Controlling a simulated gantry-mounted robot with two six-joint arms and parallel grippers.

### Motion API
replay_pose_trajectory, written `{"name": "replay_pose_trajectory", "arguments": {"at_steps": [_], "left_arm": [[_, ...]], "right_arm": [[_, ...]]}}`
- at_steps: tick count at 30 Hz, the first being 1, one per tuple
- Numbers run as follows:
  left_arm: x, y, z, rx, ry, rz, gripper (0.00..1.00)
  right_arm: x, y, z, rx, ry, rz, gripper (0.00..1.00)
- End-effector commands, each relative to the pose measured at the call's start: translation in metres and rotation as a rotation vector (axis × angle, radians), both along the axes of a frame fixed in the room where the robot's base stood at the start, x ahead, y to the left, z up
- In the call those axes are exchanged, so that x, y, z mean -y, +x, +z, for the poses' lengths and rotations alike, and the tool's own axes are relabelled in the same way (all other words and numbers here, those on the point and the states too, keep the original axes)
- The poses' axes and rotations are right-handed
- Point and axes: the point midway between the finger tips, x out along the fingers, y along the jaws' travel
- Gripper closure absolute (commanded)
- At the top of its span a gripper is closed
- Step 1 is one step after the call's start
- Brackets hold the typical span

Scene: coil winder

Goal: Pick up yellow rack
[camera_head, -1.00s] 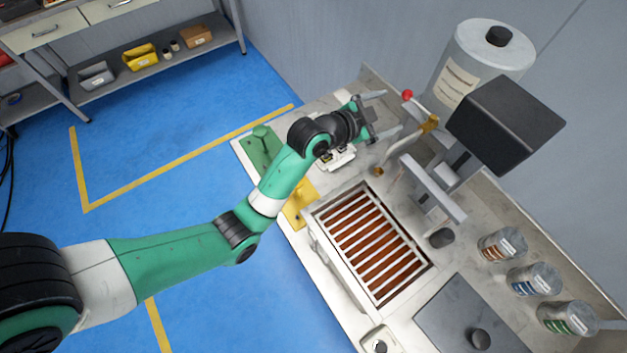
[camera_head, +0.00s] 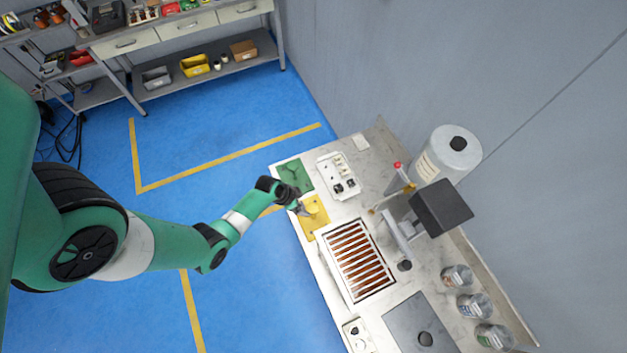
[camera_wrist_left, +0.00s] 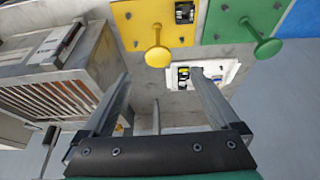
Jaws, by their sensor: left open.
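The yellow rack (camera_head: 315,223) is a flat yellow plate with a yellow knobbed post, on the near-left edge of the bench in the head view. In the left wrist view the yellow rack (camera_wrist_left: 136,24) is at the top, its round knob hanging toward the jaws. My left gripper (camera_head: 303,208) is at the rack's left side in the head view, partly hidden by its own wrist. In the left wrist view the left gripper (camera_wrist_left: 160,76) is open and empty, fingers apart, with the knob just beyond the tips. My right gripper is out of view.
A green plate with a similar post (camera_head: 293,176) sits beside the yellow rack. A white socket panel (camera_head: 337,165) lies behind. A slatted box of copper bars (camera_head: 356,260) stands on the other side. A winder, grey cylinder (camera_head: 445,158) and jars stand farther right.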

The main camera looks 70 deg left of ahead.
Motion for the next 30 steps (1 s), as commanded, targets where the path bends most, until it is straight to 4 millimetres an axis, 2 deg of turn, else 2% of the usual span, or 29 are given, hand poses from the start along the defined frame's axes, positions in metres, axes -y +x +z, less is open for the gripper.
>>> {"name": "replay_pose_trajectory", "arguments": {"at_steps": [1, 7, 11, 17, 25, 30], "left_arm": [[0.000, 0.003, -0.013, 0.000, 0.001, -0.002, 0.05], [-0.001, 0.016, -0.046, 0.001, 0.002, -0.004, 0.05], [-0.002, 0.023, -0.056, 0.000, 0.001, -0.003, 0.05], [-0.002, 0.025, -0.059, 0.001, 0.001, -0.002, 0.05], [0.000, 0.042, -0.099, 0.000, 0.000, -0.002, 0.05], [-0.001, 0.046, -0.105, 0.001, 0.001, -0.001, 0.05]], "right_arm": [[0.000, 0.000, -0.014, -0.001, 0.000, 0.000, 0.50], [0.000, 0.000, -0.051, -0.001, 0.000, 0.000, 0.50], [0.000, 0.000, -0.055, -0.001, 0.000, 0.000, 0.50], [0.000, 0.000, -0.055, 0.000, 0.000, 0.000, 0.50], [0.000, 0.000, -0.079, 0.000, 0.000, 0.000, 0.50], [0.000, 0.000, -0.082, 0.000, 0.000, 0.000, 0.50]]}}
